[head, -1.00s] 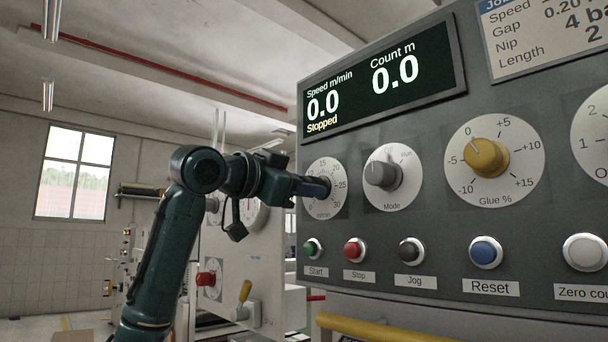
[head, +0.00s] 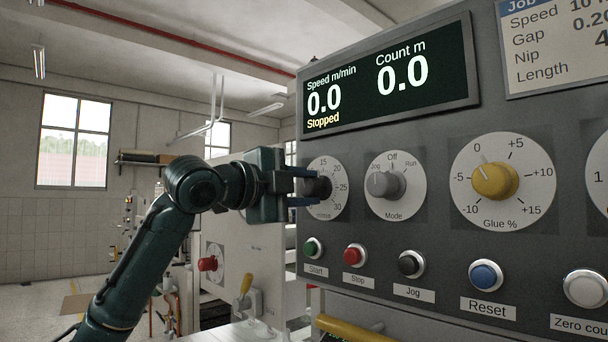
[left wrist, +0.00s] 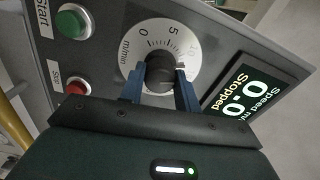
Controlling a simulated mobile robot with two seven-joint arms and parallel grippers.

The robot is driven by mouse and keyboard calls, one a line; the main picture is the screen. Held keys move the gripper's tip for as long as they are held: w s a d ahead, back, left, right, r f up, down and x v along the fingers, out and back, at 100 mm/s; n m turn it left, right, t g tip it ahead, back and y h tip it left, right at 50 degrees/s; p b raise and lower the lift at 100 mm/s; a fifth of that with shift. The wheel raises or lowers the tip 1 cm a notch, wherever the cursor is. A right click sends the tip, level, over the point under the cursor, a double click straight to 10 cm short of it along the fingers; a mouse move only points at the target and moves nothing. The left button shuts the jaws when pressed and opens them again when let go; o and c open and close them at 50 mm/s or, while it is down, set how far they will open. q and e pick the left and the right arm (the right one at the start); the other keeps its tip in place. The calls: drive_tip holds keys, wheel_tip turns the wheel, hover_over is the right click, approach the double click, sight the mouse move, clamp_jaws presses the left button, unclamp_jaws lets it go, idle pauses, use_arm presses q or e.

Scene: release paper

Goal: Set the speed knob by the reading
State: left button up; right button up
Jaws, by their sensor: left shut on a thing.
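The speed knob (head: 318,187) is black and sits on a white m/min dial (head: 340,200) at the left of the grey panel. My left gripper (head: 308,187) has its two blue fingers on either side of this knob, shut on it. The left wrist view shows the knob (left wrist: 160,73) between the fingertips, with dial marks 0, 5 and 10 visible above; the pointer cannot be made out. The display (head: 385,80) reads Speed 0.0 m/min, Count 0.0 m, Stopped. The job card (head: 555,45) at upper right shows Speed 10, with its right side cut off.
The grey mode knob (head: 385,184) and yellow glue knob (head: 494,181) are to the right. Green Start (head: 313,247), red Stop (head: 355,255), black Jog (head: 410,263) and blue Reset (head: 485,274) buttons line the panel below. A yellow bar (head: 345,328) runs under it.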

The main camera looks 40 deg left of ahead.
use_arm(q)
drive_tip(key=m+p, duration=0.1)
drive_tip(key=m, duration=0.2)
drive_tip(key=shift+r+p, duration=0.1)
drive_tip(key=shift+p, duration=0.25)
drive_tip(key=m+p, duration=0.1)
drive_tip(key=m, duration=0.1)
drive_tip(key=shift+m, duration=0.3)
drive_tip(key=m, duration=0.2)
drive_tip(key=shift+m, duration=2.4)
use_arm(e)
drive_tip(key=shift+s+d+r+g, duration=0.3)
drive_tip(key=shift+s+d+g, duration=0.05)
drive_tip(key=shift+s+g, duration=0.05)
use_arm(q)
drive_tip(key=o, duration=1)
